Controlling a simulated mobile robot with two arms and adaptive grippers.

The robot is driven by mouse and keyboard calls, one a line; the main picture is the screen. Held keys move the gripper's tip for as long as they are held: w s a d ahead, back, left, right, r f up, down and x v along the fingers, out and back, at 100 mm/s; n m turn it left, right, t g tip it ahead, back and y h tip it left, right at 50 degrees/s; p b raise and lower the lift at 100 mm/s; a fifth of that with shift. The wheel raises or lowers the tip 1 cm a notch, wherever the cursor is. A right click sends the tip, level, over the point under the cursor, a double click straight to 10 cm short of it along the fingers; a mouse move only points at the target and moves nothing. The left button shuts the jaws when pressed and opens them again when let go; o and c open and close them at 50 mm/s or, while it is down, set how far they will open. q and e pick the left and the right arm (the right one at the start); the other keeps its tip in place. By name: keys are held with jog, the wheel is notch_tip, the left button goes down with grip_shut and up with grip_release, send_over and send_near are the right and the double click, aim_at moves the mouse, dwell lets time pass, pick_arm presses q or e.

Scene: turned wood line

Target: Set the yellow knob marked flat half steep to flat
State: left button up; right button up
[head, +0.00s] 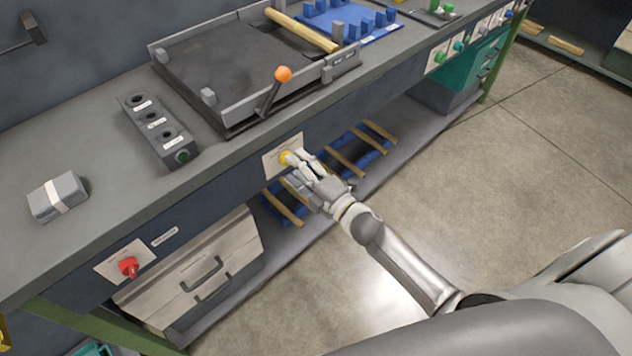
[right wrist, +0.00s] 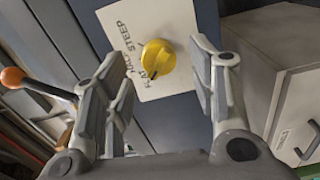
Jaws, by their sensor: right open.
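The yellow knob (right wrist: 158,57) sits on a pale plate (right wrist: 178,20) marked STEEP, HALF and FLAT. A dark pointer mark on the knob's lower edge faces the side of the plate with the FLAT lettering; its exact setting is hard to tell. In the head view the knob (head: 285,157) is on the bench's front panel, partly covered by my fingers. My right gripper (head: 294,166) is open in front of it. In the right wrist view the right gripper's fingers (right wrist: 160,66) stand on either side of the knob, with visible gaps. My left gripper is not in view.
An orange-tipped lever (head: 282,75) rises above the bench edge. A blue rack with wooden bars (head: 345,160) lies on the low shelf. The floor (head: 440,190) in front is clear.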

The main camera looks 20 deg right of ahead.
jog(key=v, duration=1)
jog(key=shift+s, duration=0.15)
jog(key=s+d+f+m+g+h+p, duration=0.1)
jog(key=s+f+m+g+h, duration=0.15)
jog(key=f, duration=0.65)
jog(key=s+d+f+m+g+h, duration=0.15)
jog(key=s+f+m, duration=0.25)
jog(key=f, duration=0.5)
jog(key=s+d+f+m+g+h+p, duration=0.1)
jog(key=s+d+f+m+g, duration=0.2)
jog(key=f, duration=0.6)
jog(key=s+a+f+m+g, duration=0.1)
jog(key=s+f+m+g, duration=0.2)
jog(key=s, duration=0.7)
jog(key=s+a+f+m+g, duration=0.1)
jog(key=s+f+m+g, duration=0.2)
jog(key=s+f, duration=0.4)
jog(key=s+a+f+m+g+h+p, duration=0.1)
jog(key=s+f+m+g, duration=0.2)
jog(key=s, duration=0.9)
notch_tip(320, 180, down, 3)
jog(key=shift+s+f, duration=0.1)
jog(key=shift+s, duration=0.2)
